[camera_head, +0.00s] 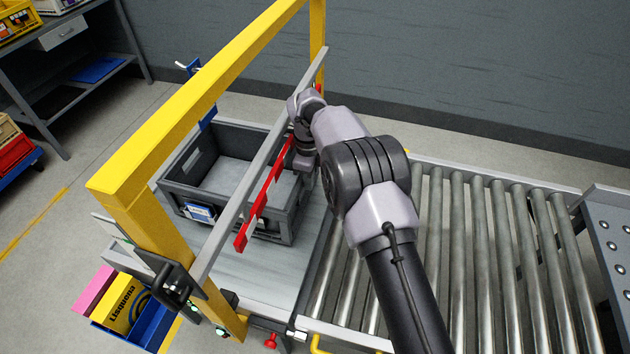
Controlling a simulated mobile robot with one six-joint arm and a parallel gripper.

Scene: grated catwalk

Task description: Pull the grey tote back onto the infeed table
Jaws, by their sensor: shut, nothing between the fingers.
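The grey tote (276,226) is an open, seemingly empty bin with a blue-and-white label on its near wall. It sits upright on the grey flat table (262,276), left of the rollers. A grey bar with a red-and-white strip (263,205) crosses above it in the picture. My gripper (312,178) points down at the tote's right end, beyond the bar's right side. Its fingertips are hidden by my wrist and the tote's edge. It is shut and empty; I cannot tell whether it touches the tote.
A yellow gate frame (150,212) stands over the table and carries the bar. A roller conveyor (480,250) runs to the right. Bright boxes (125,300) stand at lower left.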

